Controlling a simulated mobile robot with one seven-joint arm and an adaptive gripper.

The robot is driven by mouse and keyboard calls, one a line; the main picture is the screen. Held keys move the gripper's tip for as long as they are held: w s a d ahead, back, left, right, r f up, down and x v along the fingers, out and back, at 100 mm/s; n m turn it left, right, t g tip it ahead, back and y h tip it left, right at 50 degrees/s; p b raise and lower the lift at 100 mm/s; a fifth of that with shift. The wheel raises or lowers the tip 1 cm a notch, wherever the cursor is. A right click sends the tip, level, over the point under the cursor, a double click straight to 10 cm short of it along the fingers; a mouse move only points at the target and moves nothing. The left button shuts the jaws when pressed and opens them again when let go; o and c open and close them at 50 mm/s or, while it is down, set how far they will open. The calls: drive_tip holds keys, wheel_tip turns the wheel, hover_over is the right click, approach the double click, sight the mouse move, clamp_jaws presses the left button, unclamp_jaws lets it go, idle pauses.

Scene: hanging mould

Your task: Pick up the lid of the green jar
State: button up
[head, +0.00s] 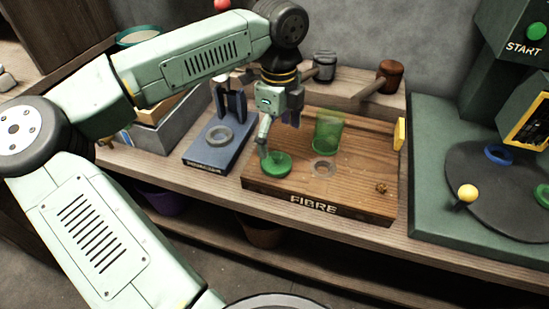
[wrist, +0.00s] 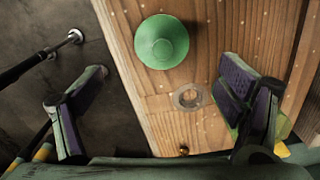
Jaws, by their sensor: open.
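The green lid (head: 277,165), a round disc with a raised middle, lies on the wooden FIBRE board, apart from the jar. In the wrist view the lid (wrist: 161,41) is beyond my fingertips, near the top middle. The translucent green jar (head: 328,131) stands upright towards the back of the board, to the right of the lid. My gripper (head: 279,137) is open and empty above the board near the lid. In the wrist view my gripper (wrist: 164,72) has its fingers wide apart.
A grey ring (head: 323,169) lies flat on the board (head: 345,200), right of the lid. A small brass piece (head: 381,188) sits near the board's right edge. A blue stand (head: 208,155) with a grey ring is to the left. A green machine base (head: 430,215) is to the right.

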sight(278, 155)
wheel_tip(278, 155, down, 8)
drive_tip(key=shift+w+r+p, duration=0.1)
drive_tip(key=shift+r+p, duration=0.1)
drive_tip(key=shift+p, duration=0.85)
drive_tip(key=shift+c, duration=0.3)
drive_tip(key=c, duration=0.9)
